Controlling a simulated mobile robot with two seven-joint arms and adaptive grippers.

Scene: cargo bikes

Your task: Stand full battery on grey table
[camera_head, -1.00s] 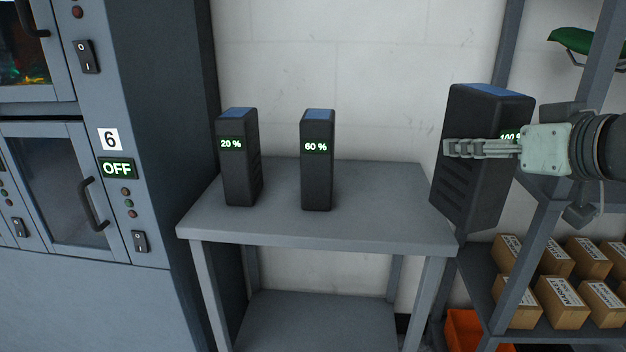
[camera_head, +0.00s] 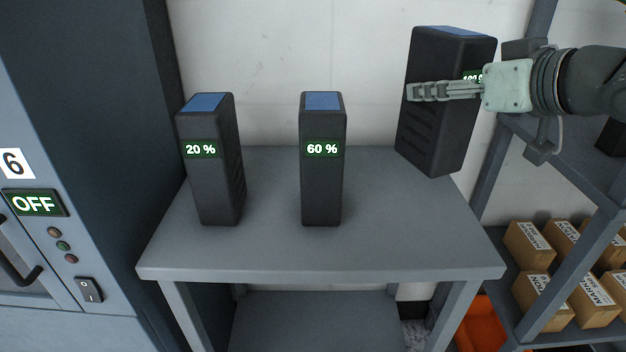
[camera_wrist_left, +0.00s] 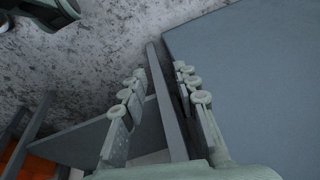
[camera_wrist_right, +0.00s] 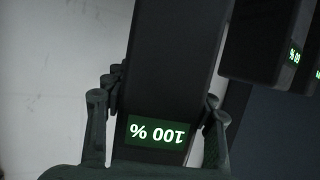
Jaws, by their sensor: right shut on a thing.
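The full battery (camera_head: 432,110) is a tall black block with a blue top and a green 100 % display. My right gripper (camera_head: 432,91) is shut on it and holds it upright, slightly tilted, above the right rear of the grey table (camera_head: 270,257). In the right wrist view the battery (camera_wrist_right: 175,60) sits between the fingers (camera_wrist_right: 158,115), its display upside down. Whether its base touches the table is hard to tell, but it looks raised. My left gripper (camera_wrist_left: 160,105) shows only in the left wrist view, open and empty, near a grey surface.
A 20 % battery (camera_head: 212,170) stands on the table's left and a 60 % battery (camera_head: 323,180) in the middle. Right of the 60 % one, the tabletop is clear. A charging cabinet (camera_head: 100,120) stands left; a shelf with cardboard boxes (camera_head: 590,295) stands right.

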